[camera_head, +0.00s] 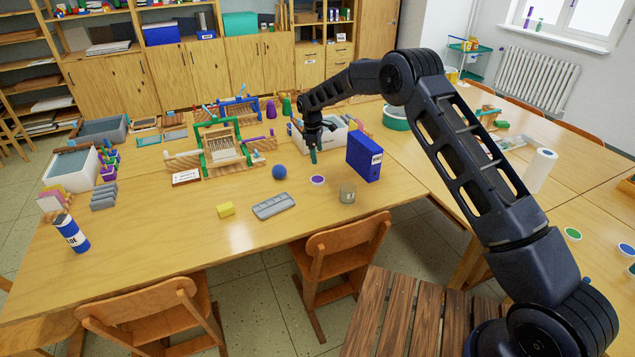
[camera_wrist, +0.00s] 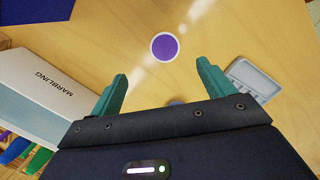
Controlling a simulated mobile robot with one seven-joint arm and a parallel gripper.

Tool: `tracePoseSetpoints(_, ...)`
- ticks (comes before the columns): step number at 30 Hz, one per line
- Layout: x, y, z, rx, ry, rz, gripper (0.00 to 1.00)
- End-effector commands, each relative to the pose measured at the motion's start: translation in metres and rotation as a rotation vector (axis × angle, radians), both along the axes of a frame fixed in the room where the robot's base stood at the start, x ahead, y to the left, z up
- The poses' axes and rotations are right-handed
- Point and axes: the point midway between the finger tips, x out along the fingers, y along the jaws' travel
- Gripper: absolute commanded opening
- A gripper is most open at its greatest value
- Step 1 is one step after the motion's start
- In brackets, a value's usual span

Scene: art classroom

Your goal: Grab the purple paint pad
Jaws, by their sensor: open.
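The purple paint pad (camera_head: 317,180) is a small round disc with a white rim, lying flat on the wooden table. It also shows in the wrist view (camera_wrist: 164,47), top centre, beyond my fingertips. My gripper (camera_head: 313,156) has teal fingers and points down above the table, behind the pad as seen from the head camera. In the wrist view my gripper (camera_wrist: 162,78) is open, with its two fingers wide apart and nothing between them. The pad is apart from both fingers.
A blue box (camera_head: 365,157) stands right of the pad, with a glass jar (camera_head: 347,193) in front. A blue ball (camera_head: 279,172) and grey tray (camera_head: 273,206) lie to the left. A white MARBLING box (camera_wrist: 40,97) is close to my gripper's left side. Bare table surrounds the pad.

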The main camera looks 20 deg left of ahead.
Motion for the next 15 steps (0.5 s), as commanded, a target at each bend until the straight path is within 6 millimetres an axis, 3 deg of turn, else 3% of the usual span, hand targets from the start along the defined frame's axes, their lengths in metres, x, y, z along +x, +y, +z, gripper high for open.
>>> tracePoseSetpoints(5, -0.006, 0.01, -0.016, -0.006, 0.005, 0.026, 0.81)
tracePoseSetpoints(15, -0.005, 0.006, -0.054, -0.008, 0.006, 0.026, 0.81)
